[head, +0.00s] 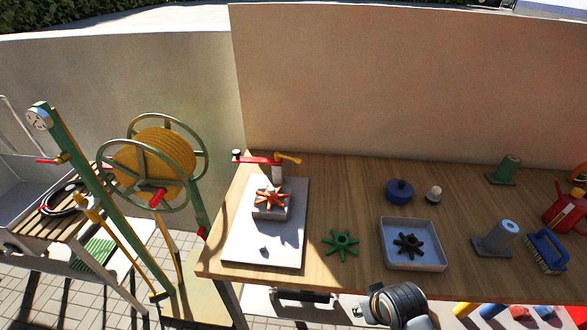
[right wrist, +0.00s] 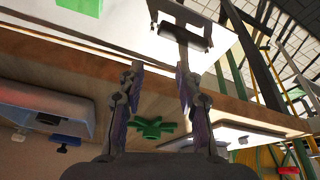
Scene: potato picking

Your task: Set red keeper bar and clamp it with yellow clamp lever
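The red keeper bar (head: 255,160) lies roughly level at the back of the white base board (head: 238,245), across a small post, with a dark knob at its left end. The yellow clamp lever (head: 289,158) meets the bar's right end; I cannot tell whether it presses on the bar. An orange star-shaped wheel (head: 271,198) sits on a pale block in front of them. My right gripper (right wrist: 159,68) is open and empty in the right wrist view, near the table's front edge and away from the bar. My left gripper is not in view.
A green star wheel (head: 341,243) lies on the wooden table (head: 340,190), also seen in the right wrist view (right wrist: 153,127). A blue-grey tray (head: 436,264) holds a dark wheel. A green stand with a yellow reel (head: 157,165) is left of the table. Table behind the green wheel is clear.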

